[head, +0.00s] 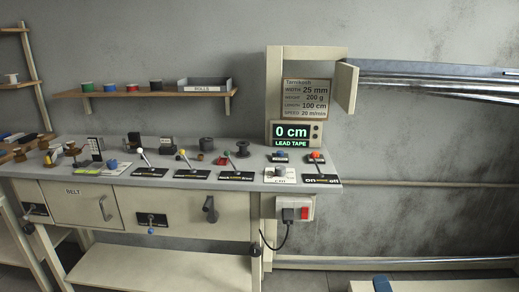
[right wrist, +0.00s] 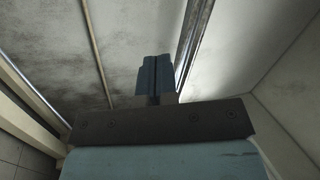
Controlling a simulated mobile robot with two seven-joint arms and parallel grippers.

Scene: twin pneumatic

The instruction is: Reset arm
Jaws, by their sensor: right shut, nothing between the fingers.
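My right gripper (head: 382,284) shows only in part at the bottom right edge of the head view, low in front of the wall and away from the bench. In the right wrist view its blue fingers (right wrist: 154,62) are pressed together with nothing between them. Nothing touches the fingers. My left gripper is in neither view.
A grey bench (head: 200,181) with levers, spools and labels stands left of my right gripper. A display (head: 293,134) reads 0 cm. A shelf (head: 150,93) hangs above. Metal rails (head: 440,87) run along the right wall. A socket (head: 295,208) with a cable hangs on the bench's right side.

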